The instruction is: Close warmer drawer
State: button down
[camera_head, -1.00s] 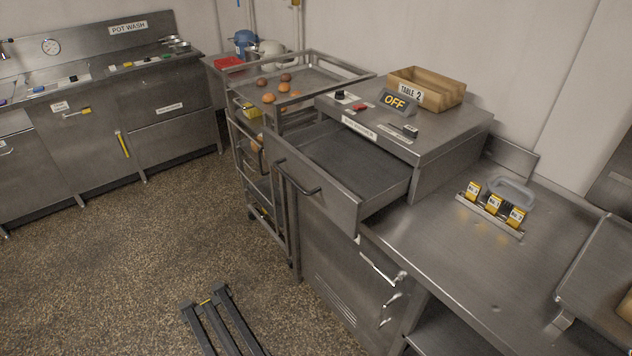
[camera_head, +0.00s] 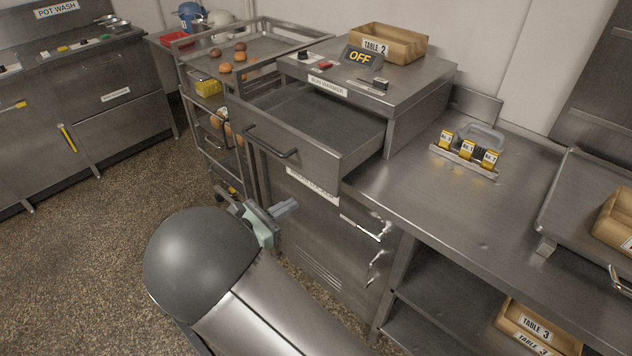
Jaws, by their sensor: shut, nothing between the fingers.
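The bun warmer (camera_head: 425,82) is a steel box on the counter with an "OFF" sign on top. Its drawer (camera_head: 312,152) is pulled far out toward the left front, and its inside looks empty. A dark bar handle (camera_head: 270,143) is on the drawer's front panel. My gripper (camera_head: 288,207) is shut and empty. It appears below the drawer front, in front of the lower cabinet, apart from the handle. My arm's grey dome and link hide part of the floor and cabinet.
A wheeled rack (camera_head: 190,95) with buns on its top tray stands close beside the drawer's left. A wooden "TABLE 2" box (camera_head: 405,47) sits on the warmer. A ticket holder (camera_head: 465,160) is on the counter (camera_head: 425,205). The floor (camera_head: 100,240) at left is open.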

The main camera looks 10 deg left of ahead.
jog(key=a+n+t, duration=0.1)
jog(key=a, duration=0.1)
jog(key=y+p, duration=0.1)
jog(key=p, duration=0.3)
send_near(324, 173)
jog(key=x, duration=0.5)
jog(key=shift+w+d+r, duration=0.1)
jog(key=shift+w+d, duration=0.05)
jog(key=shift+w, duration=0.05)
jog(key=shift+w+d, duration=0.4)
jog(key=shift+w, duration=0.2)
jog(key=shift+w, duration=0.1)
